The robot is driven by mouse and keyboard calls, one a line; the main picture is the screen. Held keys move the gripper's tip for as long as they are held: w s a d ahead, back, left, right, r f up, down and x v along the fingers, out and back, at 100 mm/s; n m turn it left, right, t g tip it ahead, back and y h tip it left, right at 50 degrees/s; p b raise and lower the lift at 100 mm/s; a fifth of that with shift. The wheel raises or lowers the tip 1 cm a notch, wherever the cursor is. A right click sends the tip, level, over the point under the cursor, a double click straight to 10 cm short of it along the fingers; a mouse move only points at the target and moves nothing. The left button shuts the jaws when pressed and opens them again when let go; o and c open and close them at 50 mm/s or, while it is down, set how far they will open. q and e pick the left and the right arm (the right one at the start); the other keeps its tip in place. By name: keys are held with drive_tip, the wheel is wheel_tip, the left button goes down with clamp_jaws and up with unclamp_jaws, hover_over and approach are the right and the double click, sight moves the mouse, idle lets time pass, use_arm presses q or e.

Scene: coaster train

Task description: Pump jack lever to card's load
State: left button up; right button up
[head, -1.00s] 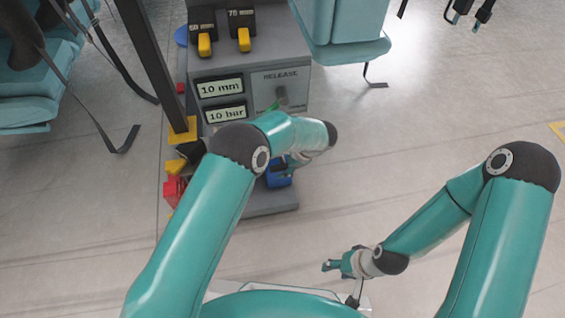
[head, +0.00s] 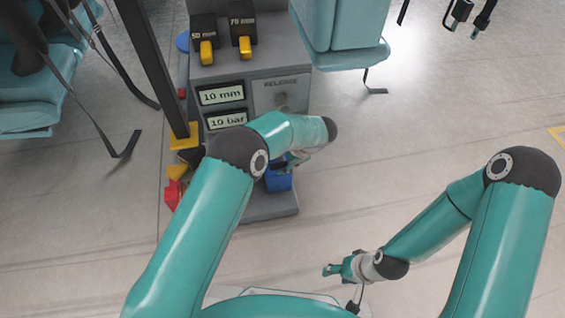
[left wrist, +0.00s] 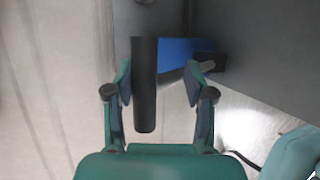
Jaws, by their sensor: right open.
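The grey jack console (head: 258,135) stands ahead in the head view, its two displays reading "10 mm" and "10 bar". In the left wrist view my left gripper (left wrist: 160,80) is open. A dark upright bar, seemingly the lever (left wrist: 145,90), stands between its fingers, closer to the left finger, with a clear gap to the right one. In the head view my left forearm mostly hides that gripper beside a blue part (head: 278,181). My right gripper (head: 334,269) is open and empty at the lower middle. I cannot make out a card.
Two dark blocks marked "50 mm" (head: 205,30) and "70 mm" (head: 242,24) sit on top of the console. A release knob (head: 281,101) is on its front. Teal seats with hanging straps flank it. The floor to the right is clear.

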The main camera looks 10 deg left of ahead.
use_arm(q)
drive_tip(key=o, duration=0.4)
drive_tip(key=v, duration=1.1)
drive_tip(key=shift+d+r, duration=0.25)
drive_tip(key=shift+r, duration=0.05)
